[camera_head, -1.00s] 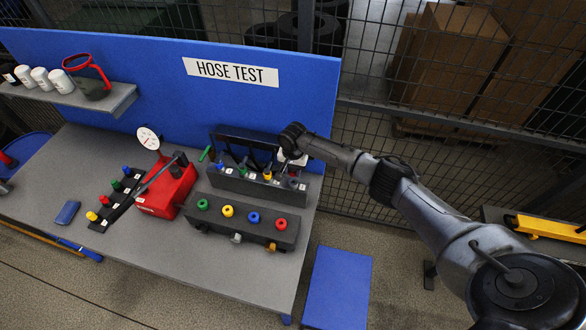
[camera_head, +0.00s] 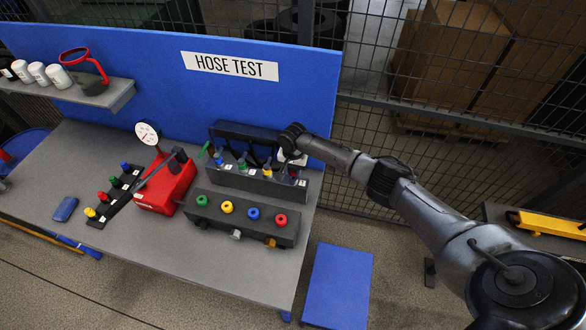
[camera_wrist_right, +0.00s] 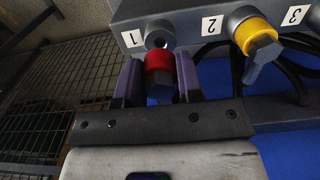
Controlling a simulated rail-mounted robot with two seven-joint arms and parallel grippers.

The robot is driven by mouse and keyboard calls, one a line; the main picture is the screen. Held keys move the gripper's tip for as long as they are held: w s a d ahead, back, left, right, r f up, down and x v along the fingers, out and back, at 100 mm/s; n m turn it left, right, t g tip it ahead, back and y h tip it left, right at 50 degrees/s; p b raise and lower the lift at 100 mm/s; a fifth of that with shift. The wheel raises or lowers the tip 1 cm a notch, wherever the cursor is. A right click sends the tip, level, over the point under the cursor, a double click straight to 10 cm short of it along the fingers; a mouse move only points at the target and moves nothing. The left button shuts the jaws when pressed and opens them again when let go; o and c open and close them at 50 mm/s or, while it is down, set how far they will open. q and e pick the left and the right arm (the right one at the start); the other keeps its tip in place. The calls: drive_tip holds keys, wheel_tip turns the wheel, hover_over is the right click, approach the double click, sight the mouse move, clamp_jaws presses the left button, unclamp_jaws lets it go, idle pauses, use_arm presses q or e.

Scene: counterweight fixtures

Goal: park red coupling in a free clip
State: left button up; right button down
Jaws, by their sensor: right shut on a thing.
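The red coupling (camera_wrist_right: 159,62) is between the fingers of my right gripper (camera_wrist_right: 158,80), which is shut on it. In the right wrist view it lines up with the clip marked 1 (camera_wrist_right: 157,38) at the end of the grey clip rack (camera_wrist_right: 190,12). Whether it is seated there or just short of it I cannot tell. A yellow coupling (camera_wrist_right: 255,36) sits in the clip marked 2. In the head view, the right gripper (camera_head: 292,163) is at the rack's right end, with blue (camera_head: 219,161), green (camera_head: 242,167) and yellow couplings along the rack. My left gripper is not in view.
In front of the rack is a dark block (camera_head: 235,230) with green, yellow, blue and red ports. A red gauge unit (camera_head: 165,188) and a strip of small coloured couplings (camera_head: 115,195) stand to the left. Black hoses (camera_wrist_right: 235,60) hang close behind the rack.

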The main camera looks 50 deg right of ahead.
sight(293, 174)
drive_tip(key=shift+f, duration=0.1)
drive_tip(key=shift+f, duration=0.1)
drive_tip(key=shift+f, duration=0.45)
drive_tip(key=shift+f+b, duration=0.2)
drive_tip(key=shift+b, duration=0.1)
drive_tip(key=shift+f, duration=0.2)
drive_tip(key=shift+f, duration=0.4)
drive_tip(key=shift+f, duration=0.1)
idle(0.6)
drive_tip(key=shift+f, duration=0.15)
